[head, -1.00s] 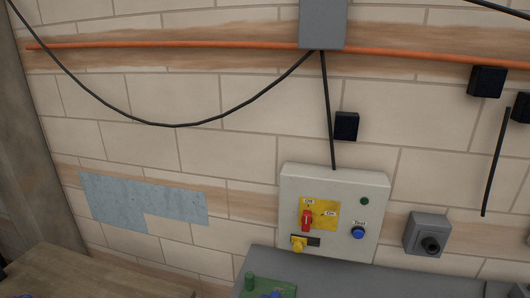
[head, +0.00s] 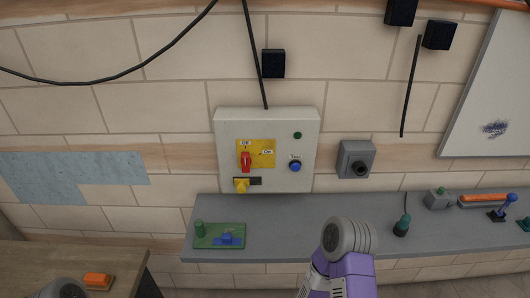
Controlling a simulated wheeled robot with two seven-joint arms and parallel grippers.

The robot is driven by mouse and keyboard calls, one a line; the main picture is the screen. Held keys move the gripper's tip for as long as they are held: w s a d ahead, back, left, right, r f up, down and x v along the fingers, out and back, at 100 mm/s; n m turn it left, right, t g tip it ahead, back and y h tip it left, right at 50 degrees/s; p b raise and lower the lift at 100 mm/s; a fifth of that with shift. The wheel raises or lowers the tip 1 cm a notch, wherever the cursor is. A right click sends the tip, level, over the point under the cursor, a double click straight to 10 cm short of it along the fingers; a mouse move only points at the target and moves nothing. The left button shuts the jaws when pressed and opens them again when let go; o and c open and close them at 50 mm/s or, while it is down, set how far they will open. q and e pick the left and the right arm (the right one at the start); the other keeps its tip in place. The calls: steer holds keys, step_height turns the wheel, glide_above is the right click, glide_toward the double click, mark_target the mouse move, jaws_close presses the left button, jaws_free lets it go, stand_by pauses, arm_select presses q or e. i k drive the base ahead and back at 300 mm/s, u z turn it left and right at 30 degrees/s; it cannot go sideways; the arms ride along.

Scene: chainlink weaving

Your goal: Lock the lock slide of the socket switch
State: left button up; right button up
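The socket switch is a pale box (head: 226,150) on the brick wall in the middle of the head view. Its red rotary handle (head: 246,160) stands about upright on a yellow plate (head: 267,148), under the "Off" label. The yellow lock slide (head: 241,186) sits below the handle, at the left end of a short dark slot (head: 255,181). A blue "Test" button (head: 295,166) and a dark green lamp (head: 297,135) are on the box's right side. Neither gripper is in view; parts of my arms show at the bottom edge, well below the box.
A grey shelf (head: 290,222) runs below the box. It holds a green board (head: 206,240) at left and small controls, including a dark green-topped knob (head: 402,226), at right. A grey wall socket (head: 343,160) is right of the box. A wooden table (head: 50,260) stands lower left.

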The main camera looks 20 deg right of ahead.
mark_target(241, 184)
steer(key=z, duration=1.3)
steer(key=k, duration=0.75)
steer(key=u, duration=0.9)
steer(key=i, duration=0.5)
steer(key=z, duration=0.05)
